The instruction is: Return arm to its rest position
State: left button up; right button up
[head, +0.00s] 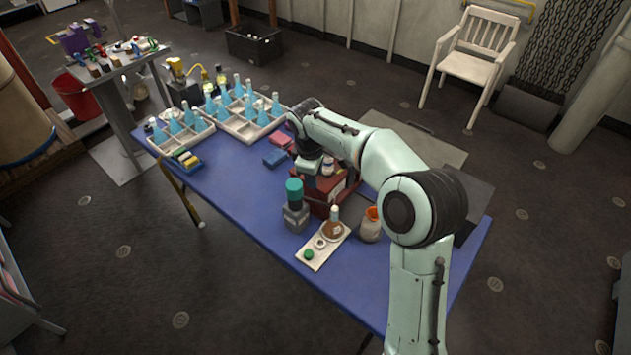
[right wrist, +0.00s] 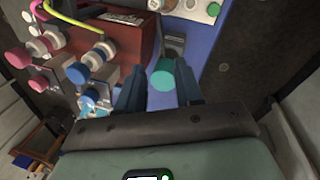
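My right arm (head: 408,210) reaches from the lower right over the blue table (head: 250,221). My right gripper (head: 309,172) is over the table by a dark red box (head: 317,199). In the right wrist view my right gripper (right wrist: 160,80) is open, its two dark fingers apart. A teal round top (right wrist: 162,74) shows beyond the gap between them, not visibly gripped. In the head view a teal-topped grey device (head: 294,191) stands just left of the box. My left gripper is not in view.
A white board (head: 312,262) with a brown flask (head: 333,225) lies at the table's front, beside a tan jar (head: 371,225). White trays (head: 245,131) of blue flasks stand at the back left. The front left of the table is clear. A white chair (head: 473,65) stands behind.

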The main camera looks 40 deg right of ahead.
jog(key=shift+r, duration=0.25)
jog(key=shift+a+f, duration=0.1)
dwell(0.3)
jog(key=s+a+f+m+y, duration=0.1)
jog(key=s+a+f+y, duration=0.15)
jog(key=a+f, duration=0.7)
jog(key=s+a+f+m+y, duration=0.1)
jog(key=s+a+f+m, duration=0.15)
jog(key=f, duration=1.35)
jog(key=s+a+f+m+g+y, duration=0.1)
jog(key=s+a+f+m, duration=0.2)
jog(key=s, duration=0.8)
jog(key=s+a+f+m+y, duration=0.1)
jog(key=s+a+f+m, duration=0.3)
jog(key=s+a+f, duration=0.4)
jog(key=s+f, duration=0.2)
jog(key=s, duration=0.2)
jog(key=shift+s+a+g, duration=0.25)
jog(key=shift+g, duration=0.15)
